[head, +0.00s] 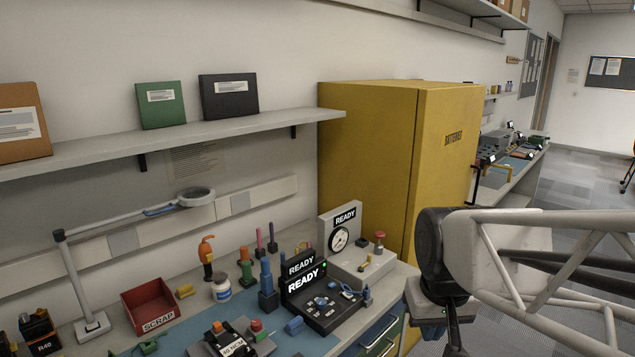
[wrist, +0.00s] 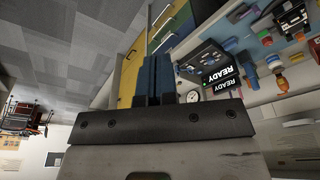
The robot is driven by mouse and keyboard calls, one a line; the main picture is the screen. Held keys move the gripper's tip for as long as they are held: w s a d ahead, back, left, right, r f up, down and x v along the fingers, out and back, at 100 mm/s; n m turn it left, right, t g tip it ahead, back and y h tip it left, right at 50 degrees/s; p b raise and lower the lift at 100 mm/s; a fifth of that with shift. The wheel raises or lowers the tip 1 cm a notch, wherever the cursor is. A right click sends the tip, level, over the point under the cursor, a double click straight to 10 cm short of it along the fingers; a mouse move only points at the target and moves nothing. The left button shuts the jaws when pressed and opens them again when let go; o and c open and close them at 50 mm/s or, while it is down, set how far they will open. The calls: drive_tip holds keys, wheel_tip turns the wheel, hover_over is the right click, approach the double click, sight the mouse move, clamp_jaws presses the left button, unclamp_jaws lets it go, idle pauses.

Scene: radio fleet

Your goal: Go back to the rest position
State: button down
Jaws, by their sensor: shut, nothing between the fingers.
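My gripper (wrist: 154,58) shows in the wrist view as two dark blue fingers held together, with nothing between them. It is in the air, off the front edge of the workbench (head: 205,323). In the head view my arm comes in from the right, and its wrist end hangs in front of the yellow cabinet, to the right of the bench; the fingertips cannot be made out there. No object is in contact with my gripper.
The bench holds a black tester with READY screens (head: 325,300), a gauge unit (head: 340,238), a red SCRAP bin (head: 155,305), a magnifier lamp (head: 195,197) and several radios and tools. A yellow cabinet (head: 375,130) stands behind. Open floor (wrist: 60,60) lies beside the bench.

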drive_tip(key=s+f, duration=0.1)
drive_tip(key=s, duration=0.7)
drive_tip(key=shift+d+m, duration=0.3)
drive_tip(key=shift+d, duration=0.05)
